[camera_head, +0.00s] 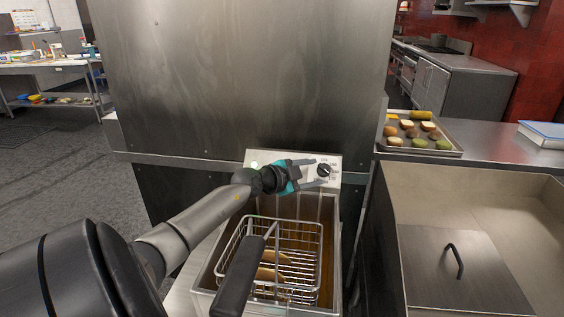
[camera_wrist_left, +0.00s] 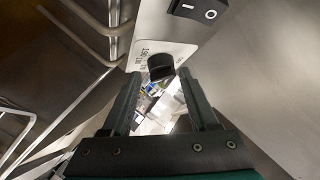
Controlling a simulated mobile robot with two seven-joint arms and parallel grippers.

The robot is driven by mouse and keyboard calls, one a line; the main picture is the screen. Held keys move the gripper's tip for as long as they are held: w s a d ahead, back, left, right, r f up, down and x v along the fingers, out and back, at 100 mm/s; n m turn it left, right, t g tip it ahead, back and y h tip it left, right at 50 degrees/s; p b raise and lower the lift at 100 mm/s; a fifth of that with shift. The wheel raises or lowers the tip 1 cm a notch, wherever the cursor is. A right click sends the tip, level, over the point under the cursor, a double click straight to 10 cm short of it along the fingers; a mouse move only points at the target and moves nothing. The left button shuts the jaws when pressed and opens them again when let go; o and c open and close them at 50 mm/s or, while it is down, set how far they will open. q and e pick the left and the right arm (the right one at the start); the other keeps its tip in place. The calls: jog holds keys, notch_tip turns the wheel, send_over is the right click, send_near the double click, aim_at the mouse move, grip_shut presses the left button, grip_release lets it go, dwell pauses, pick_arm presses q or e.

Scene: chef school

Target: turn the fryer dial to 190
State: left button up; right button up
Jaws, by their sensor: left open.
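The fryer dial (camera_head: 323,170) is a black round knob on the fryer's light control panel (camera_head: 334,158). In the left wrist view the dial (camera_wrist_left: 161,67) sits on a white plate with printed numbers, upside down and partly hidden. I cannot tell which number the dial points to. My left gripper (camera_head: 308,174) is open, in front of the panel. Its fingertips reach toward the dial, one on either side in the left wrist view (camera_wrist_left: 160,76). I cannot tell whether they touch it. My right gripper is not in view.
A wire basket (camera_head: 300,233) with food and a black handle (camera_head: 238,277) sits in the fryer below my left arm. A black rocker switch (camera_wrist_left: 198,10) is beside the dial. A tray (camera_head: 452,150) of food stands right, behind an open steel basin (camera_head: 470,190).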

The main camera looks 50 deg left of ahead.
pick_arm(q)
jog(key=p+v, duration=0.4)
jog(key=v, duration=0.8)
jog(key=shift+s, duration=0.35)
jog(key=shift+o, duration=0.2)
